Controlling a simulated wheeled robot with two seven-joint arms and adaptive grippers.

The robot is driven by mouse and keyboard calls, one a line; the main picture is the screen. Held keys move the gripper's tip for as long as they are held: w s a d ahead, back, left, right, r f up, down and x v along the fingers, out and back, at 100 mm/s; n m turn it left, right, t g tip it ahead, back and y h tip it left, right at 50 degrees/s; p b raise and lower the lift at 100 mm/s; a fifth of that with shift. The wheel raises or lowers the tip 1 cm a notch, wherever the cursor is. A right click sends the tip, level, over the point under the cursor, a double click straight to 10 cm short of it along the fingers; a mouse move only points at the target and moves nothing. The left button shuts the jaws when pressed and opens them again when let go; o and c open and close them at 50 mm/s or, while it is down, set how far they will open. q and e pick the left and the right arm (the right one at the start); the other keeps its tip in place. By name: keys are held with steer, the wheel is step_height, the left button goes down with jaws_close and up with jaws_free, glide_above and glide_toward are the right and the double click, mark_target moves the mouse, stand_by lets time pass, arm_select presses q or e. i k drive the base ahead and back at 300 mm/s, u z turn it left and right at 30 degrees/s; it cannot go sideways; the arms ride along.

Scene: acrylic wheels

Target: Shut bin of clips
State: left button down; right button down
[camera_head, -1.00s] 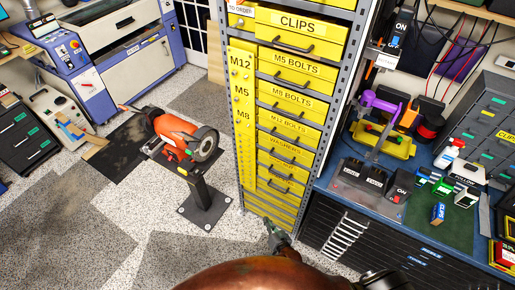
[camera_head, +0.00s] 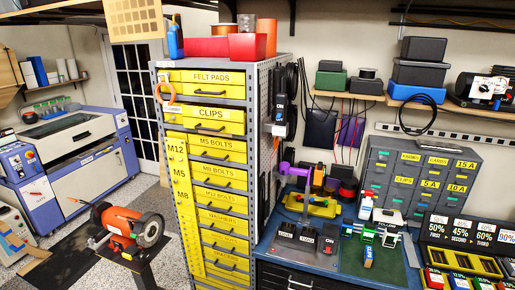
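The yellow bin labelled CLIPS (camera_head: 210,114) is in the tall grey drawer rack at picture centre-left, second from the top. It has a dark handle on its front. I cannot tell from this angle how far it stands out from the rack. The FELT PADS bin (camera_head: 208,77) is just above it, and the M5 BOLTS bin (camera_head: 217,143) is just below it. Neither of my grippers shows in the head view.
The grey rack (camera_head: 270,120) carries red boxes (camera_head: 206,47) on top. An orange grinder (camera_head: 121,221) on a stand is left of the rack's foot. A blue workbench (camera_head: 300,262) with tools and small boxes adjoins on the right. Floor shows at the lower left.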

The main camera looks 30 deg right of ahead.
mark_target(217, 117)
steer(key=u, duration=0.85)
steer(key=k, duration=0.15)
steer(key=z, duration=2.05)
steer(key=i, duration=1.35)
steer(key=u, duration=0.35)
